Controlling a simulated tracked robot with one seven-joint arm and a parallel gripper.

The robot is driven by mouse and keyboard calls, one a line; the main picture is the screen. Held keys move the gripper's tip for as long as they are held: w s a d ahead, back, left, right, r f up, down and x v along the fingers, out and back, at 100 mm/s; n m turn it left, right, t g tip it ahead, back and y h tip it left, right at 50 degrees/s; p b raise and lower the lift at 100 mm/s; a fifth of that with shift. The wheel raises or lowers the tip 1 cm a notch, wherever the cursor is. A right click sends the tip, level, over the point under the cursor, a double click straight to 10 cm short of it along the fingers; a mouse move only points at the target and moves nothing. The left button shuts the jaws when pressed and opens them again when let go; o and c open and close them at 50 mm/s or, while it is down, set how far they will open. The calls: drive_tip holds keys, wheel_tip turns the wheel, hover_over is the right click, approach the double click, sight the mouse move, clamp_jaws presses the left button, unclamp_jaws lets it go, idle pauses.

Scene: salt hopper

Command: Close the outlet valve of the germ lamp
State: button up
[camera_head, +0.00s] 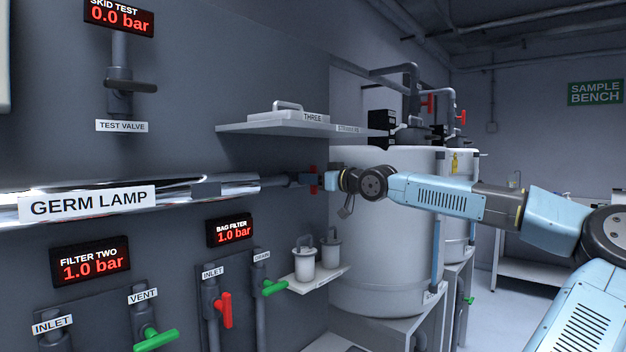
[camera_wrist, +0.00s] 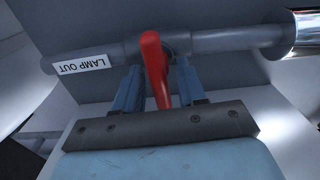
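The germ lamp (camera_head: 180,203) is a shiny horizontal tube on the left wall with a grey pipe at its right end. The outlet valve's red handle (camera_head: 313,180) stands across that pipe. In the wrist view the red handle (camera_wrist: 155,68) lies across the grey pipe (camera_wrist: 225,40), beside an upside-down LAMP OUT label (camera_wrist: 82,64). My gripper (camera_head: 330,179) is at the valve, its two blue fingers (camera_wrist: 160,88) on either side of the handle. A gap shows right of the handle; contact on the left is unclear. The fingers look open.
A shelf (camera_head: 290,130) with a lidded box juts out above the valve. A lower shelf (camera_head: 318,279) holds two small canisters. A large pale tank (camera_head: 385,250) stands behind my arm. Bag filter valves, one red (camera_head: 225,309) and one green (camera_head: 274,288), are below left.

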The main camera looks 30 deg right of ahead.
clamp_jaws()
drive_tip(key=shift+m, duration=0.4)
drive_tip(key=shift+o, duration=0.4)
unclamp_jaws()
drive_tip(key=v, duration=1.3)
drive_tip(key=shift+s, duration=0.35)
drive_tip(key=shift+d, duration=0.1)
